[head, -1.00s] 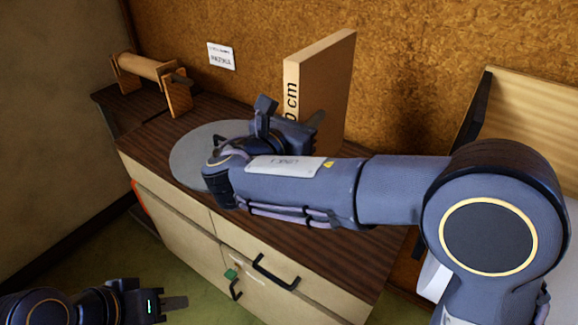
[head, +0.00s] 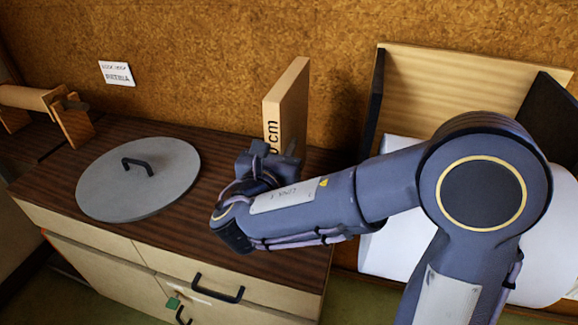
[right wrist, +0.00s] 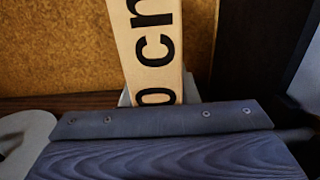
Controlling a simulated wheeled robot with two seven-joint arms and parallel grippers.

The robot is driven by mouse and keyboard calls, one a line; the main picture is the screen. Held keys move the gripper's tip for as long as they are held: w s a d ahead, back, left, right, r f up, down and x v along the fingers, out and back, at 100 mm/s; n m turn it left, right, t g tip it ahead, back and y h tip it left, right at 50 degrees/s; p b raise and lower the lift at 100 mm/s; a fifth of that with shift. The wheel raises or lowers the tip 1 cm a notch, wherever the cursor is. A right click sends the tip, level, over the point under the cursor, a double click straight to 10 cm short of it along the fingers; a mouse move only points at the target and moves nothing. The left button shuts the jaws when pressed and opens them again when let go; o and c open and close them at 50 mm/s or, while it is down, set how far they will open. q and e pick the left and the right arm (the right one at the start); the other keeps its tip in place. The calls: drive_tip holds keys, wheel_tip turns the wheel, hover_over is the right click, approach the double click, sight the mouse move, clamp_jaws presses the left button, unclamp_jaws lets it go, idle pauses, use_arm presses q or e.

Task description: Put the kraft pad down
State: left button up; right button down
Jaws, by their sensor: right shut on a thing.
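The kraft pad (head: 292,107) is a tan upright slab with black "0 cm" lettering on its narrow edge. It stands over the right part of the dark wooden cabinet top (head: 215,205), in front of the cork wall. My right gripper (head: 278,162) is shut on its lower part. In the right wrist view the lettered edge of the pad (right wrist: 155,50) rises upright from the gripper. The gripper hides the pad's bottom, so I cannot tell whether it touches the cabinet top. My left gripper is out of view.
A round grey lid (head: 110,192) with a black handle lies left on the cabinet top. A wooden roller stand (head: 75,125) is at far left. A wooden bin with black sides (head: 455,95) and a white roll (head: 395,240) are at the right. Free surface lies between lid and pad.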

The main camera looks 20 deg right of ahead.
drive_tip(key=shift+s+d+f+b, duration=0.15)
drive_tip(key=shift+d+f, duration=0.1)
drive_tip(key=shift+f, duration=0.5)
drive_tip(key=shift+w+d+f+b, duration=0.1)
drive_tip(key=shift+d+f+b, duration=0.15)
drive_tip(key=shift+f, duration=0.55)
drive_tip(key=shift+s+d+f+b, duration=0.1)
drive_tip(key=shift+d+f, duration=0.15)
drive_tip(key=shift+f, duration=0.6)
drive_tip(key=c, duration=1.1)
unclamp_jaws()
drive_tip(key=shift+f, duration=0.15)
drive_tip(key=v, duration=1.2)
